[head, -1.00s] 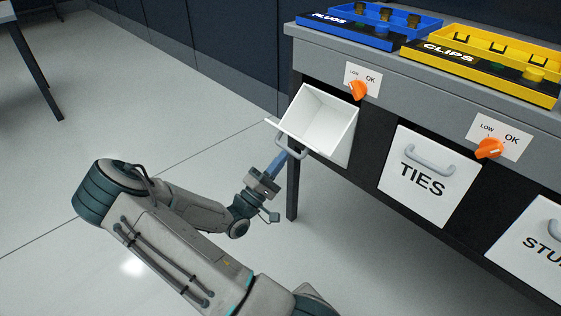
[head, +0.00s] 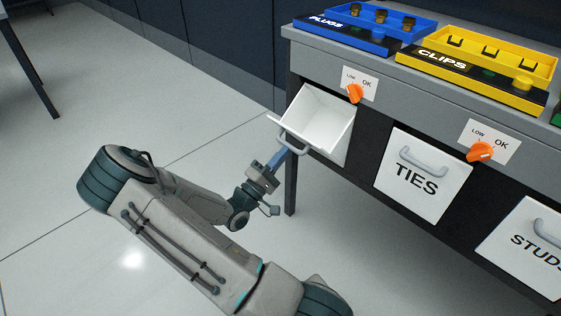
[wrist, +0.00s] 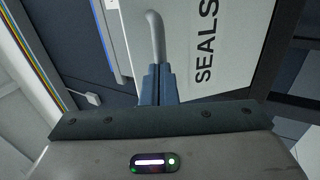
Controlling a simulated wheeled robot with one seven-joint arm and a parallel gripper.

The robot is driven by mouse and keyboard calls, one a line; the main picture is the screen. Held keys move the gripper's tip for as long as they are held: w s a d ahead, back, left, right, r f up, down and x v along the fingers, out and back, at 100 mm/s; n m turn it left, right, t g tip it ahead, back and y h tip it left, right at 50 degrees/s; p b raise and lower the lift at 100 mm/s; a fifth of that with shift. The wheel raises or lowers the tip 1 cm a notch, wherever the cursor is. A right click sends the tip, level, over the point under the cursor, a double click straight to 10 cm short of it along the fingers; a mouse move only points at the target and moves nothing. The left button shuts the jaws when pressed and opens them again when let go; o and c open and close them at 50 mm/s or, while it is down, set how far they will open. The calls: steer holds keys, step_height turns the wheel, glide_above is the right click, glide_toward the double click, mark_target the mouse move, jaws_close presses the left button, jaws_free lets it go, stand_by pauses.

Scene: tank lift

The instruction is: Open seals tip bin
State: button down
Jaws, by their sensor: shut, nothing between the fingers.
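The white seals bin (head: 337,137) is tipped outward at the left end of the bench, and its empty inside shows in the head view. Its front, lettered SEALS (wrist: 215,60), fills the upper middle of the wrist view. The grey bar handle (head: 292,143) is on that front, and it also shows in the wrist view (wrist: 155,32). My gripper (head: 281,153) is at the handle, with its blue fingers shut and nothing between them. In the wrist view the fingertips (wrist: 157,68) overlap the handle's near end; I cannot tell whether they touch it.
The ties bin (head: 418,190) and the studs bin (head: 530,248) are shut to the right. Orange knobs (head: 355,93) (head: 480,152) sit on LOW/OK plates above. A blue plugs tray (head: 345,33) and a yellow clips tray (head: 460,85) stand on the bench.

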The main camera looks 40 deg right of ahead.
steer(key=shift+a+f, duration=0.1)
steer(key=p+v, duration=0.1)
steer(key=v, duration=1.2)
steer(key=shift+a+f, duration=0.3)
steer(key=shift+s, duration=0.1)
